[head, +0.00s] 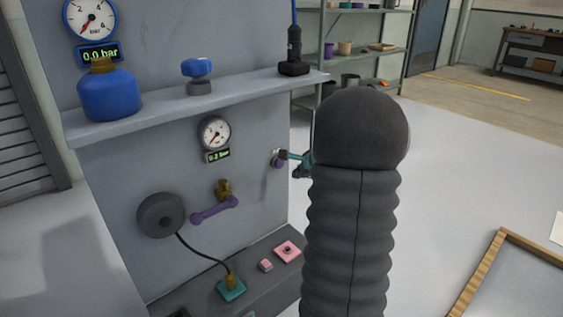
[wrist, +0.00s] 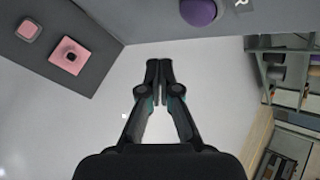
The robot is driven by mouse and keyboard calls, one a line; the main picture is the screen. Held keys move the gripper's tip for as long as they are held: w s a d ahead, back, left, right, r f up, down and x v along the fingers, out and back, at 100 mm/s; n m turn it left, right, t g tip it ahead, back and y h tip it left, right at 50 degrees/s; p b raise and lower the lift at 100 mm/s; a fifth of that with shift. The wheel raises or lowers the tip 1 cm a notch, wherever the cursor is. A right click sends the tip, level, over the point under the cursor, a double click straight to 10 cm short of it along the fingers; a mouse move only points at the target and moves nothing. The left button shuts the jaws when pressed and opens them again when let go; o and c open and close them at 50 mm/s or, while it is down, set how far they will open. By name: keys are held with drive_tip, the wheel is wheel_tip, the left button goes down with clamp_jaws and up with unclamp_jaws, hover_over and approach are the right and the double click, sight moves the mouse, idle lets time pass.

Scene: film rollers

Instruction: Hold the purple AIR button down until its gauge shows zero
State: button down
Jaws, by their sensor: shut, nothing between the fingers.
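The purple button (head: 279,163) sits on the grey panel's right side in the head view. In the wrist view the purple button (wrist: 198,11) is at the top edge, partly cut off, with part of a label beside it. My gripper (head: 284,154) is right by the button in the head view. In the wrist view my gripper (wrist: 158,68) has its fingertips together and empty, with a gap in the picture between them and the button. The small dial gauge (head: 215,132) on the panel has a green display (head: 217,155) that appears to read 0.2 bar.
The upper gauge (head: 90,18) has a display (head: 98,54) reading 0.0 bar. A shelf (head: 180,101) juts out above, holding a blue bottle (head: 108,94). A purple lever (head: 214,210) and a pink square button (head: 288,251) are lower. Open floor lies right of the panel.

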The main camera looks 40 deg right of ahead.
sight(282, 167)
drive_tip(key=shift+w+a+p, duration=0.2)
drive_tip(key=shift+w+p, duration=0.45)
drive_tip(key=shift+w, duration=1.55)
drive_tip(key=shift+w, duration=0.1)
drive_tip(key=shift+w, duration=0.35)
drive_tip(key=shift+w+a+p, duration=0.1)
drive_tip(key=shift+w+p, duration=0.2)
drive_tip(key=shift+w, duration=0.25)
idle(1.4)
drive_tip(key=shift+s, duration=0.15)
idle(2.8)
drive_tip(key=shift+s+b, duration=0.55)
drive_tip(key=shift+s, duration=0.3)
